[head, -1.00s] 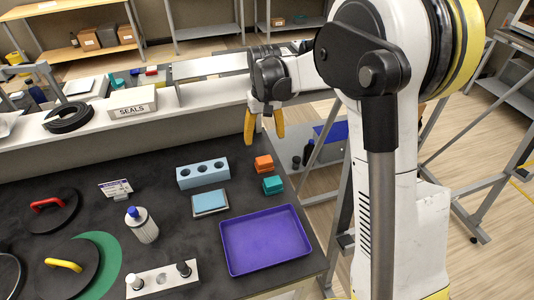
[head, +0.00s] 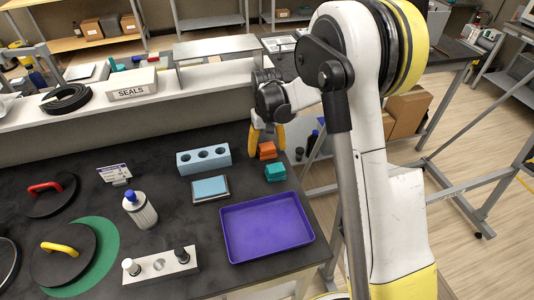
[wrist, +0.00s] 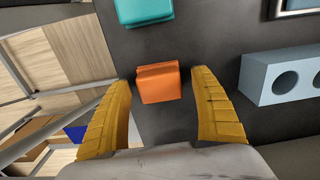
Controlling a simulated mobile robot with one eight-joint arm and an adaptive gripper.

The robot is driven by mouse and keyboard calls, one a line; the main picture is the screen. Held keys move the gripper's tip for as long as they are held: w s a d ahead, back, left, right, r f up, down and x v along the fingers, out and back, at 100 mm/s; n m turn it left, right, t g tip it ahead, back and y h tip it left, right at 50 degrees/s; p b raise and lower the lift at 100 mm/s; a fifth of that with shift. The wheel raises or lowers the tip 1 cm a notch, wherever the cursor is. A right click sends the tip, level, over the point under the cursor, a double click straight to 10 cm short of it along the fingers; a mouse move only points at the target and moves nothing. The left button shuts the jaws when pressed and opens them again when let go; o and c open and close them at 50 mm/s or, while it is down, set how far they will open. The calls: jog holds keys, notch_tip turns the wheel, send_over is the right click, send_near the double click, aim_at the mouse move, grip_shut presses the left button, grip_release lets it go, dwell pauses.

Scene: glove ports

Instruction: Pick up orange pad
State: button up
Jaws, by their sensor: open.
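The orange pad (head: 267,150) is a small block on the dark table, near its right edge. It also shows in the wrist view (wrist: 159,83), ahead of and between my fingertips. My gripper (head: 266,138) has two yellow fingers, spread open and empty. In the head view the fingers overlap the orange pad's upper part. In the wrist view the fingers (wrist: 163,85) stand on either side of the pad, with a gap on both sides. I cannot tell the exact height of the fingertips over the table.
A teal block (head: 276,173) lies close to the orange pad. A light blue block with holes (head: 204,159) stands left of it. A blue-topped pad (head: 210,188) and a purple tray (head: 265,227) lie nearer. The table edge is close on the right.

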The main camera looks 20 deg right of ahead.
aim_at(270, 147)
jog(key=c, duration=1.3)
jog(key=shift+o, duration=0.2)
jog(key=shift+r, duration=0.1)
jog(key=shift+r+p, duration=0.3)
jog(key=shift+r, duration=0.2)
jog(key=r, duration=0.1)
jog(key=r+p, duration=0.1)
jog(key=s+d+r, duration=0.1)
jog(key=r, duration=0.1)
jog(key=s+d+r+p, duration=0.3)
jog(key=s+d+r, duration=0.3)
jog(key=s+d, duration=0.1)
jog(key=shift+d, duration=0.35)
jog(key=shift+o, duration=0.7)
